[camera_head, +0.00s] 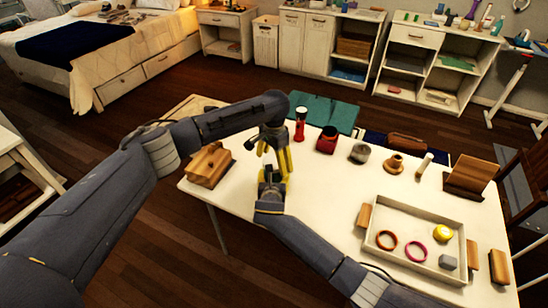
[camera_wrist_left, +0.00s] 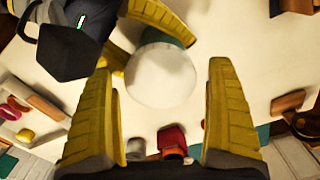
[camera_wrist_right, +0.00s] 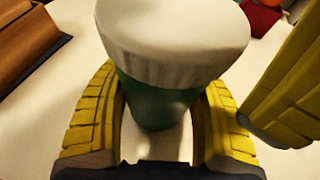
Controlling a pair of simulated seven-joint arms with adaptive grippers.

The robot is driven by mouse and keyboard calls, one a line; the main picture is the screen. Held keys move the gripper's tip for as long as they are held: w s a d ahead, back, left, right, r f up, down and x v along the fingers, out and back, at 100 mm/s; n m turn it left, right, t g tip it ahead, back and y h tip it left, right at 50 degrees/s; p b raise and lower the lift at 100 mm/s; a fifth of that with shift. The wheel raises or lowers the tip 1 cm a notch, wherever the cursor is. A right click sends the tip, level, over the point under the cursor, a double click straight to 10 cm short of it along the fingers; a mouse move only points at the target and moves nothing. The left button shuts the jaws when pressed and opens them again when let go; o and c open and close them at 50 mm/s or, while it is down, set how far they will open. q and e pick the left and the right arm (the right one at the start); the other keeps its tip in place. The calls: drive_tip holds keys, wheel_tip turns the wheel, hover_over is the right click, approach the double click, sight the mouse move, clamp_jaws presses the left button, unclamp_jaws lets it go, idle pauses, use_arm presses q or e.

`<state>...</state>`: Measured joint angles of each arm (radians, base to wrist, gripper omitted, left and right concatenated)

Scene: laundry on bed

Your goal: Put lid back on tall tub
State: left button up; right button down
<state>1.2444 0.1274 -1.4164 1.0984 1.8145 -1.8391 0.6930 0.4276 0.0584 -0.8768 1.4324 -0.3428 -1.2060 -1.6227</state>
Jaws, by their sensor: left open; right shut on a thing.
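The tall tub (camera_wrist_right: 155,105) is green and stands upright on the table in the right wrist view. Its white ribbed lid (camera_wrist_right: 172,35) sits over its top, and I cannot tell whether it is fully seated. In the left wrist view the lid shows from above as a white disc (camera_wrist_left: 161,76), with a sliver of green beside it. My right gripper (camera_wrist_right: 160,85) is shut on the tub's body below the lid. My left gripper (camera_head: 270,145) is open over the lid, with its fingers apart on either side.
A wooden box (camera_head: 209,165) stands at the table's left. A red shaker (camera_head: 300,124), red pot (camera_head: 327,140) and grey pot (camera_head: 359,153) stand behind and to the right. A shallow tray (camera_head: 395,263) with rings lies at the right. The table's front middle is bare.

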use_arm(q)
drive_tip(key=shift+f, duration=0.1)
drive_tip(key=c, duration=1.3)
drive_tip(key=shift+m, duration=1.7)
drive_tip(key=shift+c, duration=0.2)
drive_tip(key=o, duration=1.3)
drive_tip(key=shift+r, duration=2.3)
